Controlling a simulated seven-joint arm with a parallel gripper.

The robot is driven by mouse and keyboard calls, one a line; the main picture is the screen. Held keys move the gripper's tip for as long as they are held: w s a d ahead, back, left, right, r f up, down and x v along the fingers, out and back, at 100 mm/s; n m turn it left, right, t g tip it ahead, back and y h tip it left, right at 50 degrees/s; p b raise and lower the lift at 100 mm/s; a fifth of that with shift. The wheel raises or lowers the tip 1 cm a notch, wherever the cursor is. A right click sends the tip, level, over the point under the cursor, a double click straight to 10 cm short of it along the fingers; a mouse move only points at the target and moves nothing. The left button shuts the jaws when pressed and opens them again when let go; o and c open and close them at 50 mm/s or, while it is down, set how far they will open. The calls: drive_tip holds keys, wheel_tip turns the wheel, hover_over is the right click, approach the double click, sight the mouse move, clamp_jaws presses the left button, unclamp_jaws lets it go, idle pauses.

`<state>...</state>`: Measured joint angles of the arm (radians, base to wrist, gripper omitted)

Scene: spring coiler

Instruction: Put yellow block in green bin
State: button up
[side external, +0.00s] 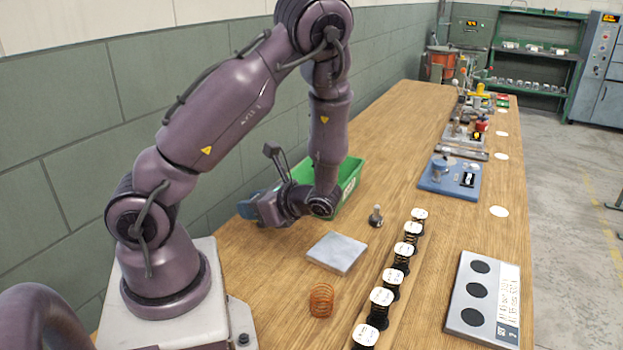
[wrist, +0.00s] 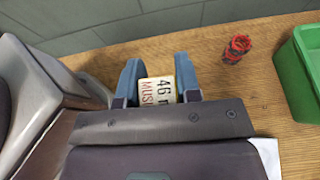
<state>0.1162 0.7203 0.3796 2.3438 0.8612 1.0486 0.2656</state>
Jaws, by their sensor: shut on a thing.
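The yellow block (wrist: 158,90) shows in the wrist view as a pale label face with lettering and a yellow edge. It sits between the two blue fingers of my gripper (wrist: 158,76), which is shut on it. In the side view my gripper (side external: 258,208) points left, beside the bin, and hides the block. The green bin (side external: 351,183) stands on the bench behind my forearm, partly covered by it. In the wrist view the bin (wrist: 298,75) is at the right edge, apart from the block.
A red ribbed piece (wrist: 237,48) stands between my gripper and the bin. A grey slab (side external: 337,253), a copper spring (side external: 321,300), a small knobbed post (side external: 376,216) and a row of black springs (side external: 393,283) are nearer the front. The wall is close behind.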

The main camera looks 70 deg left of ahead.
drive_tip(key=w+a+r+m+t+y, duration=0.2)
drive_tip(key=w+a+r+m+t, duration=0.25)
drive_tip(key=w, duration=0.35)
drive_tip(key=w+a+r+m+t+y, duration=0.1)
drive_tip(key=w+a+r+m+t, duration=0.4)
drive_tip(key=w, duration=0.3)
drive_tip(key=w+a+f, duration=0.5)
drive_tip(key=f, duration=0.2)
drive_tip(key=w+a+f, duration=0.4)
drive_tip(key=a+f, duration=0.1)
drive_tip(key=f, duration=0.2)
drive_tip(key=shift+w+a+f+n, duration=0.25)
drive_tip(key=shift+w+n, duration=0.15)
drive_tip(key=shift+n, duration=0.05)
drive_tip(key=shift+f, duration=0.15)
drive_tip(key=shift+f, duration=0.1)
drive_tip(key=o, duration=0.9)
